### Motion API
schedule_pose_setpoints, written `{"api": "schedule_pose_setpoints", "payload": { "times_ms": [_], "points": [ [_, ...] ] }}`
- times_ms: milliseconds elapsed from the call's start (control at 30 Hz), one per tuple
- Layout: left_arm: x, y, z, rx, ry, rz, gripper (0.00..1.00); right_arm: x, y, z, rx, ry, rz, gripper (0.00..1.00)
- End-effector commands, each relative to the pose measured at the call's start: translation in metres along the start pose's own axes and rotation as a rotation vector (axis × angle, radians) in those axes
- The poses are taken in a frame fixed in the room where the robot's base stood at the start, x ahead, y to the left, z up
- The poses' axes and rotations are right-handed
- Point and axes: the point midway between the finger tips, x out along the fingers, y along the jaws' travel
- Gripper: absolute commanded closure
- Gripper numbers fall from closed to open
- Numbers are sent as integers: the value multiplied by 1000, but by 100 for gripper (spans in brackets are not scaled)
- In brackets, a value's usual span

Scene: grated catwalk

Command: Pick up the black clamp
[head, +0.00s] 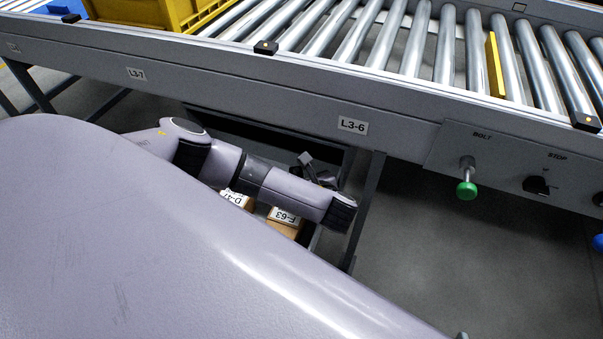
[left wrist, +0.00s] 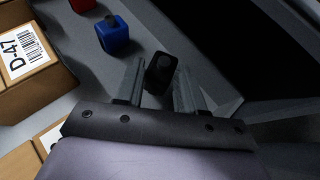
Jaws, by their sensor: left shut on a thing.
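The black clamp (left wrist: 160,72) is a small dark block with a round knob on top. In the left wrist view it sits between the two grey fingers of my left gripper (left wrist: 158,88), which are shut on it. In the head view my left gripper (head: 307,164) shows small and dark beneath the conveyor frame, partly behind my own arm. I cannot make out the clamp there. Whether the clamp rests on the grey surface under it or is clear of it, I cannot tell. My right gripper is not in view.
A blue block with a black knob (left wrist: 115,35) and a red thing (left wrist: 82,5) lie farther off. A box marked D-47 (left wrist: 28,55) and one marked F-63 (head: 284,227) stand beside my gripper. The conveyor's side rail (head: 270,95) and a leg (head: 366,205) are close.

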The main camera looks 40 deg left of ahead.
Motion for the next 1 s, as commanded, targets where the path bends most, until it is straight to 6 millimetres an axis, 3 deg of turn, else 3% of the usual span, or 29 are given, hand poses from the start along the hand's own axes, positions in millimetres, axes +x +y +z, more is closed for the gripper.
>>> {"api": "schedule_pose_setpoints", "payload": {
  "times_ms": [267, 400, 700, 1000],
  "points": [
    [-29, 0, 53, -3, 0, -1, 93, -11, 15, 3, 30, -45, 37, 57],
    [-8, 22, 60, 1, -2, 5, 93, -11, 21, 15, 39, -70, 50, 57],
    [35, 71, 83, 1, -3, 6, 93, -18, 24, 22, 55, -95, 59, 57],
    [75, 116, 104, 1, -2, 4, 93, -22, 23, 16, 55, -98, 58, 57]
  ]
}}
